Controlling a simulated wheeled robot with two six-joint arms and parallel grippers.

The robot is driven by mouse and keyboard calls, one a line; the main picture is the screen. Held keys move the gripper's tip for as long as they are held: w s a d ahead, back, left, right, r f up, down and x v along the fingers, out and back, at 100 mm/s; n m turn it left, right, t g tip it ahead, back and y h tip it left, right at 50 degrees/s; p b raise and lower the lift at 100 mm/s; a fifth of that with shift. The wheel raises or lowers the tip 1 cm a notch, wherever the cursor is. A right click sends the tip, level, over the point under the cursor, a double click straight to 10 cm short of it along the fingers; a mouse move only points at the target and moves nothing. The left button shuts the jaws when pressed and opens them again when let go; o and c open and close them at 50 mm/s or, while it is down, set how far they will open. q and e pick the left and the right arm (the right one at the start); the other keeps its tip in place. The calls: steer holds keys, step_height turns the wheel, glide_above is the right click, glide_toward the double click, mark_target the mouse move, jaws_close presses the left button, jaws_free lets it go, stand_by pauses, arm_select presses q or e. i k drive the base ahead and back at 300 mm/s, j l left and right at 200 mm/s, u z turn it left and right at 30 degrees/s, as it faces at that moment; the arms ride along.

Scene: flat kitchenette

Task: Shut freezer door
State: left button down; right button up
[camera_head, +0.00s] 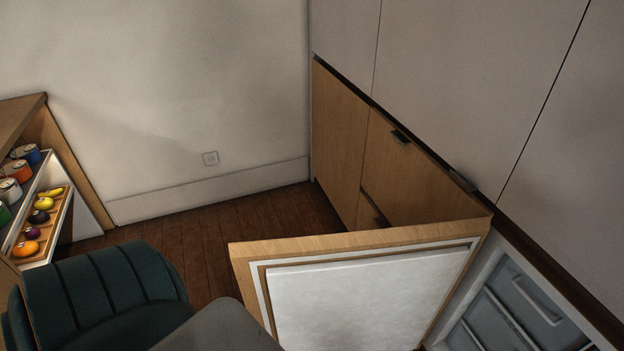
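The freezer door (360,303) stands wide open at the lower middle, jutting out from the cabinet row on the right. It has a wooden edge and a white inner panel that faces me. The freezer (517,303) is at the lower right, with its light interior and drawer fronts exposed. Its hinge side is at the door's right end, and the door's free end is at the left. Neither of my grippers is in view.
A dark green padded chair (100,295) is at the lower left, left of the door. Wooden floor (235,225) is clear behind the door. Wooden cabinets (400,170) line the right.

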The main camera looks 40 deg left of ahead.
mark_target(385, 290)
steer(key=j, duration=0.55)
steer(key=k+j, duration=0.15)
steer(key=j, duration=1)
steer(key=i+j+z, duration=0.15)
steer(key=j+z, duration=0.8)
steer(key=j, duration=0.25)
steer(key=j+z, duration=0.5)
steer(key=j, duration=0.15)
steer(key=k+j+z, duration=0.2)
steer(key=j+z, duration=0.25)
steer(key=j, duration=0.15)
steer(key=j+z, duration=0.45)
steer(key=j, duration=0.25)
